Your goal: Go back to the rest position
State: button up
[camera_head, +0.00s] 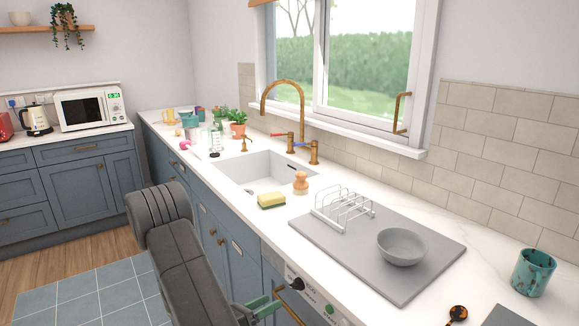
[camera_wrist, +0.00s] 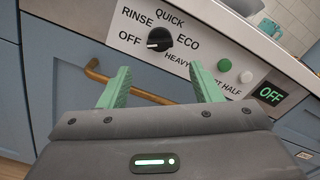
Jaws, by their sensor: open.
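My gripper (camera_head: 264,306) is at the lower middle of the head view, in front of the dishwasher panel below the counter edge. In the wrist view my gripper (camera_wrist: 162,88) shows two green fingers spread apart with nothing between them. Just past the fingertips is the white dishwasher panel (camera_wrist: 190,18), with a black dial (camera_wrist: 160,39) whose pointer is toward the left. A green button (camera_wrist: 224,64) and a white button (camera_wrist: 246,76) sit right of the dial. A brass handle (camera_wrist: 125,85) runs behind the fingers; I cannot tell whether they touch it.
A dark display (camera_wrist: 269,94) reads OFF. On the counter are a grey mat (camera_head: 425,247), a grey bowl (camera_head: 402,246), a wire rack (camera_head: 343,207), a sponge (camera_head: 271,201), a brush (camera_head: 301,182) and a teal mug (camera_head: 533,272). The floor at left (camera_head: 90,290) is clear.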

jog(key=v, duration=0.6)
jog(key=p+x, duration=0.1)
jog(key=x, duration=1.3)
jog(key=shift+a+f+m+b, duration=0.1)
jog(key=shift+f+m+b, duration=0.05)
jog(key=shift+m+b, duration=0.3)
jog(key=shift+s+a+m, duration=0.1)
jog(key=shift+m, duration=0.75)
jog(key=b+v, duration=0.1)
jog(key=v, duration=1.2)
jog(key=shift+s+a, duration=0.2)
jog(key=shift+a, duration=0.1)
jog(key=shift+d+r+m+b, duration=0.1)
jog(key=shift+r+m+b, duration=0.1)
jog(key=shift+m+b, duration=0.1)
